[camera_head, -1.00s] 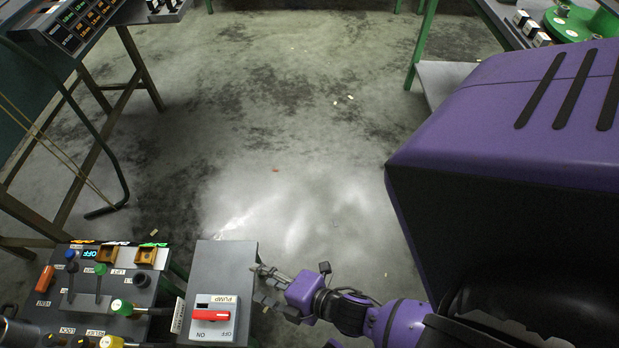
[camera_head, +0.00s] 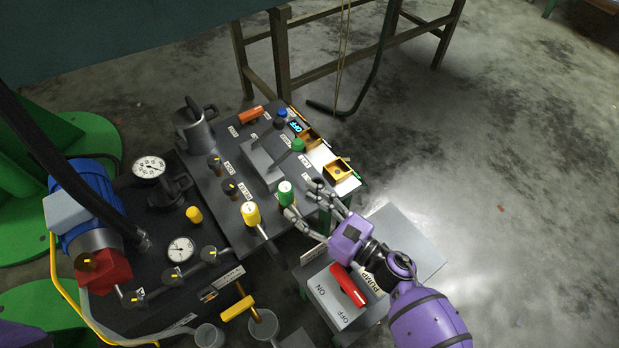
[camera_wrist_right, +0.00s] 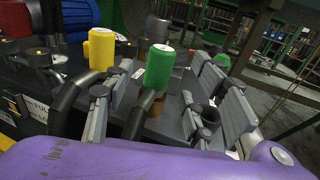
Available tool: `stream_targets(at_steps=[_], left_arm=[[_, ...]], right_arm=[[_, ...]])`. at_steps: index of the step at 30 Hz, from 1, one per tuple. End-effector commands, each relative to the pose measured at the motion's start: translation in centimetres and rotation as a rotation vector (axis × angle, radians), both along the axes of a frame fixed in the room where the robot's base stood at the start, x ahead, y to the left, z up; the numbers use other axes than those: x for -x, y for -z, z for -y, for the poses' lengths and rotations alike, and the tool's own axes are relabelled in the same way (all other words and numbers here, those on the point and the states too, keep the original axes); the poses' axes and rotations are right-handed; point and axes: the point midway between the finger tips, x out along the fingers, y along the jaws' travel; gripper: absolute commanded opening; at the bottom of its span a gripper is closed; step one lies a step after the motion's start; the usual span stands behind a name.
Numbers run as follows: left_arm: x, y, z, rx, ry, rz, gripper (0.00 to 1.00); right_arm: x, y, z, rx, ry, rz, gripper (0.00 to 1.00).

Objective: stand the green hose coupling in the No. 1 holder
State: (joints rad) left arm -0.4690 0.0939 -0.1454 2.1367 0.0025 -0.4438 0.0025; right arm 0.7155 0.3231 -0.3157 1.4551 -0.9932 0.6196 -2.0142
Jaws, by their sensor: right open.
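The green hose coupling (camera_head: 286,194) has a pale top and stands near the front edge of the dark control panel. A dark hose runs down from it in the right wrist view, where the green coupling (camera_wrist_right: 159,68) stands roughly upright between the spread fingers. My right gripper (camera_head: 303,202) is open and close beside it, with its fingers reaching around it. I cannot tell whether they touch it. My left gripper is out of view.
A yellow coupling (camera_head: 251,213) stands close left of the green one.

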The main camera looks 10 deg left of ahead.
Motion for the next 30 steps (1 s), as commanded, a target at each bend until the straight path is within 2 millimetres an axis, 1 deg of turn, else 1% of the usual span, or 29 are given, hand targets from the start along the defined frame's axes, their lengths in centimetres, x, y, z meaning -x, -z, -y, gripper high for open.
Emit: stream_targets(at_steps=[1,5,14,16,21,23,30], left_arm=[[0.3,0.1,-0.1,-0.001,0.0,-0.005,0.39],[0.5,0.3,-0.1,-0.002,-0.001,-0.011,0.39],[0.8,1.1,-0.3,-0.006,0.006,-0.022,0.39],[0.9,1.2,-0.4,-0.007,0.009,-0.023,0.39],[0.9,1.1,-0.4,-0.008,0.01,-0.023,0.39],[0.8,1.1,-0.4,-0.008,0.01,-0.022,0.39],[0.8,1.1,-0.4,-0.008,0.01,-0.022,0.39]], right_arm=[[-0.3,0.0,-0.5,-0.001,0.0,0.0,0.51],[-0.8,0.0,-1.4,-0.001,0.0,-0.003,0.51],[-2.9,0.0,-5.0,-0.002,0.0,-0.003,0.51],[-3.0,0.0,-5.3,-0.002,0.002,-0.005,0.51],[-3.0,0.0,-5.3,-0.002,0.002,-0.005,0.51],[-3.0,0.0,-5.3,-0.002,0.002,-0.005,0.44],[-3.0,0.0,-5.3,-0.002,0.002,-0.005,0.13]])
